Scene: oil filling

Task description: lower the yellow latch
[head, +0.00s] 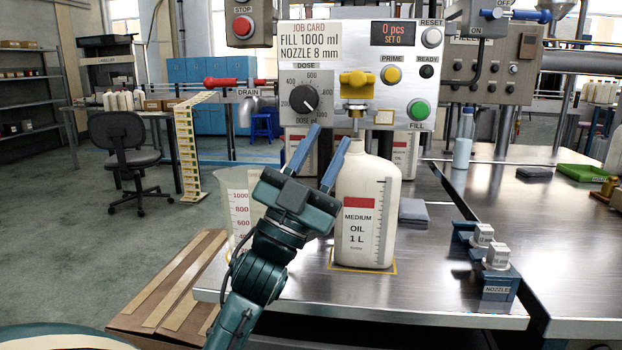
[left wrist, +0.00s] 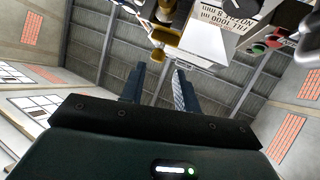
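The yellow latch (head: 357,84) is on the front of the filling machine panel (head: 436,63), above the nozzle and the white oil bottle (head: 368,212). Its raised or lowered position is hard to tell. In the left wrist view a yellow part (left wrist: 168,36), probably the latch, shows near the top. My left gripper (head: 329,133) is open and empty, its two blue fingers spread and pointing up, below and left of the latch and apart from it. In the left wrist view the fingers (left wrist: 155,75) also stand apart with nothing between them. My right gripper is out of view.
A clear measuring jug (head: 240,210) stands left of the bottle. The dose dial (head: 304,99) and red drain handle (head: 222,82) are left of the latch. A blue nozzle holder (head: 488,262) sits at the right. The steel bench front is mostly clear.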

